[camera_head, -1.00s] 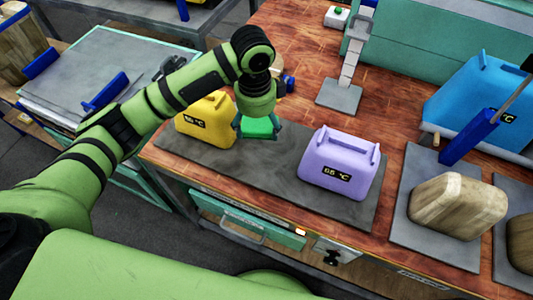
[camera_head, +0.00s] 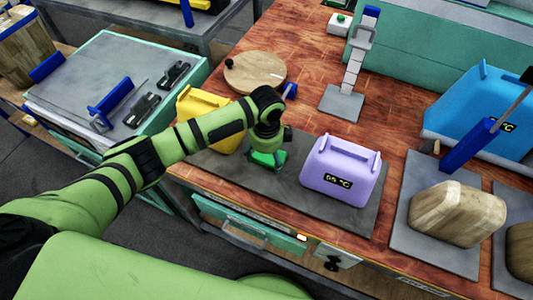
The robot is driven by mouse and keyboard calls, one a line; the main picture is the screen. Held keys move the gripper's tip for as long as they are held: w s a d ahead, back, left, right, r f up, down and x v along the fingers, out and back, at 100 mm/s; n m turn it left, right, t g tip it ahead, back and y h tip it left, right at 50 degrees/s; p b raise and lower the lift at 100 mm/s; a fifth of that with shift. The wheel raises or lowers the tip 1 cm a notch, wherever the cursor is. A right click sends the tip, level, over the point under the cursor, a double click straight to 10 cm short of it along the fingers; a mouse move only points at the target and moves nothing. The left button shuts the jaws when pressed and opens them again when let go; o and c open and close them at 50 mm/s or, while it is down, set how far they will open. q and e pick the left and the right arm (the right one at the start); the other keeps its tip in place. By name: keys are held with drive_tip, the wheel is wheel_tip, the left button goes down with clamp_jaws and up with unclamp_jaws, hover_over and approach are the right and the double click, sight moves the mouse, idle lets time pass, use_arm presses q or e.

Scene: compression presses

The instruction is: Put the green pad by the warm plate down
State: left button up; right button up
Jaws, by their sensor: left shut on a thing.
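My left gripper (camera_head: 265,165) is shut on the green pad (camera_head: 268,157), which shows between its fingers. It is low over the dark grey mat (camera_head: 230,168), between the yellow canister-shaped block (camera_head: 203,108) and the purple one (camera_head: 341,165). I cannot tell whether the pad touches the mat. The purple block has a small display that reads about 55 °C. The yellow block is partly hidden by my left arm, and its display is covered. I cannot tell which surface is the warm plate. My right gripper is not in view.
A round wooden board (camera_head: 255,72) and a grey stand (camera_head: 345,100) are behind. Wooden block (camera_head: 457,210) and blue canister (camera_head: 487,100) stand at the right. A low table with a grey top (camera_head: 75,85) is at the left. The mat is bare near its front edge.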

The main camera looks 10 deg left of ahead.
sight(267, 158)
use_arm(q)
drive_tip(key=shift+f, duration=0.2)
drive_tip(key=shift+f, duration=0.15)
drive_tip(key=o, duration=1.1)
drive_tip(key=shift+r, duration=0.3)
wheel_tip(267, 158, up, 12)
drive_tip(key=shift+s+f+b, duration=0.1)
drive_tip(key=shift+s+b, duration=0.05)
drive_tip(key=shift+b, duration=0.55)
